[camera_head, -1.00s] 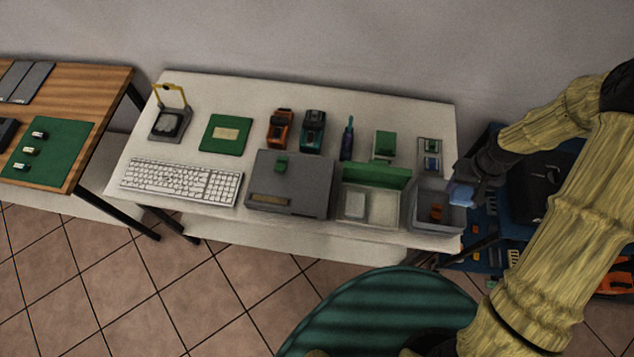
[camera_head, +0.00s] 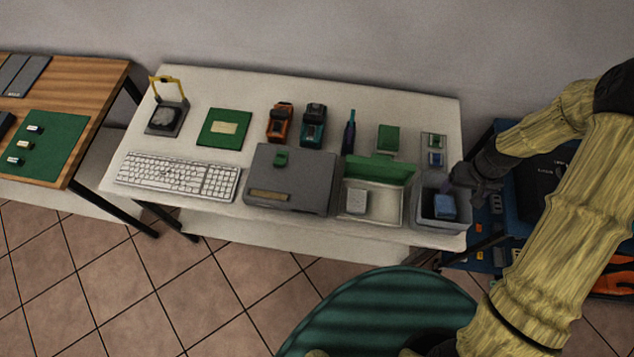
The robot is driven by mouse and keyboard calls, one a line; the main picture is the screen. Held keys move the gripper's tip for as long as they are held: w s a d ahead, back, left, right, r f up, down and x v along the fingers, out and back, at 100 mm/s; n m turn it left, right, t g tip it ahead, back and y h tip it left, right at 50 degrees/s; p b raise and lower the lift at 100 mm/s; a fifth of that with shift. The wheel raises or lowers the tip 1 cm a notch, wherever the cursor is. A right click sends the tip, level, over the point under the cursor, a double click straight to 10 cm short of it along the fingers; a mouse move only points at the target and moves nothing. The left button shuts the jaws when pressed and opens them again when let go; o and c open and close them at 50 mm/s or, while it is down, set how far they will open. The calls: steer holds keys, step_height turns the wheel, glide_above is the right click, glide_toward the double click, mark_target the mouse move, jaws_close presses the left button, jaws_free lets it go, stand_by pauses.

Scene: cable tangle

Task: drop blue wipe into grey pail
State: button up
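The blue wipe (camera_head: 445,207) lies inside the grey pail (camera_head: 438,222) at the right front corner of the white table. The pail is an open grey box. My gripper (camera_head: 464,184) is at the pail's upper right rim, just above and behind the wipe, and apart from it as far as I can see. Its fingers are dark and small here, so their opening is hard to make out. The orange-brown item seen in the pail before is hidden now.
Left of the pail stands an open green-lidded box (camera_head: 376,220) with a pale block (camera_head: 357,202) inside. A grey case (camera_head: 290,205), a keyboard (camera_head: 178,178) and several tools fill the white table (camera_head: 215,88). Blue shelving (camera_head: 487,255) stands right of it.

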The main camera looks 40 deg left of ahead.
step_height(320, 180, up, 17)
steer(key=b, duration=0.3)
steer(key=shift+r, duration=0.2)
stand_by(0.4)
stand_by(0.7)
steer(key=s+d+r+m+t, duration=0.1)
steer(key=s+d+m, duration=0.5)
steer(key=s+d, duration=0.6)
steer(key=shift+s+d+r+t, duration=0.3)
steer(key=shift+d+r+t, duration=0.05)
steer(key=shift+d+t, duration=0.4)
steer(key=shift+w, duration=0.1)
